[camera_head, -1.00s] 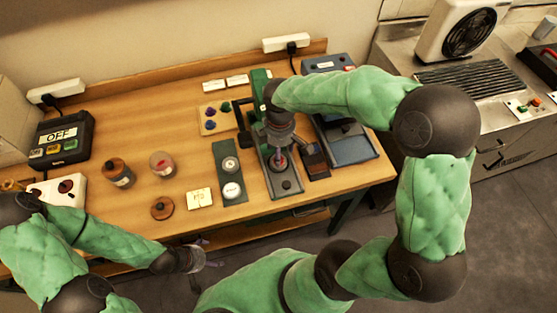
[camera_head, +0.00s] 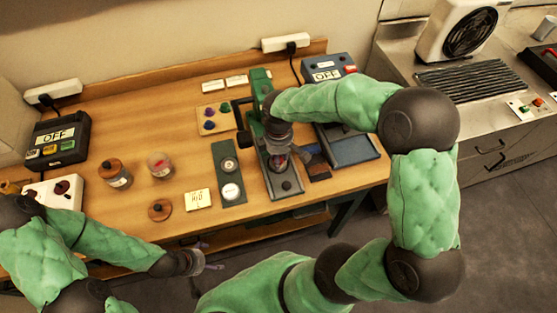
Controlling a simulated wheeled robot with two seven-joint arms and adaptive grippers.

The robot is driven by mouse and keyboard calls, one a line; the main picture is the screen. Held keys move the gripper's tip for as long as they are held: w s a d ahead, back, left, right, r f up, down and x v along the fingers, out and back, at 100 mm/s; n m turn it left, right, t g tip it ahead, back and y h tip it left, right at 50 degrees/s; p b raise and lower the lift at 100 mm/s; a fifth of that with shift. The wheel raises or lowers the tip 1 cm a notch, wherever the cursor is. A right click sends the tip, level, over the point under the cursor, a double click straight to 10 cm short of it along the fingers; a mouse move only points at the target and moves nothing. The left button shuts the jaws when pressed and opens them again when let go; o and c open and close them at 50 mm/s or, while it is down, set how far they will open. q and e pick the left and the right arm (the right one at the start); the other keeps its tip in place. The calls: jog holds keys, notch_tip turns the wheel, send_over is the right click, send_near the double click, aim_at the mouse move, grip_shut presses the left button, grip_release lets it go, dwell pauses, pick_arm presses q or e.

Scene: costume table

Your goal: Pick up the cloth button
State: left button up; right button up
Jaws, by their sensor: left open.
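A small purple-pink piece (camera_head: 279,163) sits at the middle of the green hand press (camera_head: 286,188); I cannot tell for certain that it is the cloth button. My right gripper (camera_head: 290,153) is low over the press, pointing down, and partly hides this piece. Its fingers are mostly hidden by the wrist and I cannot see whether they hold anything. My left gripper (camera_head: 203,264) is open and empty in front of the table's front edge.
A green mat (camera_head: 228,178) with two round white pieces lies left of the press. A blue-grey machine (camera_head: 352,148) stands right of the press.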

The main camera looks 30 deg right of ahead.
jog(key=shift+s, duration=0.1)
jog(key=shift+c, duration=0.4)
notch_tip(320, 180, up, 10)
jog(key=shift+p, duration=1.25)
